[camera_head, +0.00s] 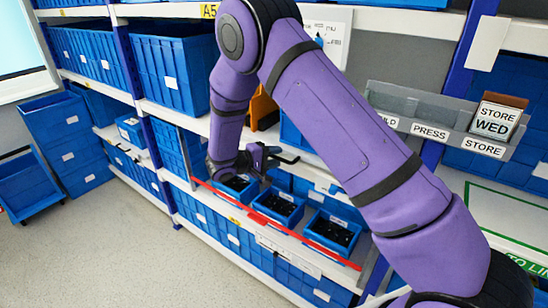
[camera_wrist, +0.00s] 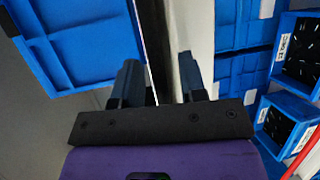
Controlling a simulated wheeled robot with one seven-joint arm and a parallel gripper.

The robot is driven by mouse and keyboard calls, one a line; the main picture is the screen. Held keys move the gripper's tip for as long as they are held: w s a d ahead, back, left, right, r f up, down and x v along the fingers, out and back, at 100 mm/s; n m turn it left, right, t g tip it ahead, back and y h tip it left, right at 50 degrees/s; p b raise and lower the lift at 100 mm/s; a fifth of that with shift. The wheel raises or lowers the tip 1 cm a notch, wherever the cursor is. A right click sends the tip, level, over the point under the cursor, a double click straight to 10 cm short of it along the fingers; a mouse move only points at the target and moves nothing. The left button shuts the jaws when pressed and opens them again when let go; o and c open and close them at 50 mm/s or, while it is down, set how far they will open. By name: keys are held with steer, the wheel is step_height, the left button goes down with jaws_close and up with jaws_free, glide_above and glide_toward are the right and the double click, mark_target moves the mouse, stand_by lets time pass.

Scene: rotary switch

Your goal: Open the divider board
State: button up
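A long thin red bar (camera_head: 310,243) runs slanting along the front of the shelf that holds small blue bins, with a wider red part near its middle; I cannot tell whether it is the divider board. Its end shows at the lower right of the wrist view (camera_wrist: 302,155). My gripper (camera_head: 278,157) is above and behind the bar's left part, over the bins. In the wrist view my gripper (camera_wrist: 159,68) has its two fingers apart. A dark upright strip (camera_wrist: 155,40) and a pale panel (camera_wrist: 190,25) show beyond the gap; I cannot tell whether either is between the fingers.
Small blue bins with dark parts (camera_head: 331,231) stand behind the bar. A large blue bin (camera_head: 172,75) sits on the shelf above. A grey labelled rack (camera_head: 430,118) is at the right.

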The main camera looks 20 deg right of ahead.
jaws_close()
steer(key=s+a, duration=0.8)
steer(key=a, duration=0.3)
steer(key=s+a, duration=0.8)
steer(key=a, duration=0.4)
steer(key=shift+s, duration=0.3)
jaws_free()
steer(key=shift+a, duration=0.1)
steer(key=v, duration=1)
steer(key=shift+a, duration=0.25)
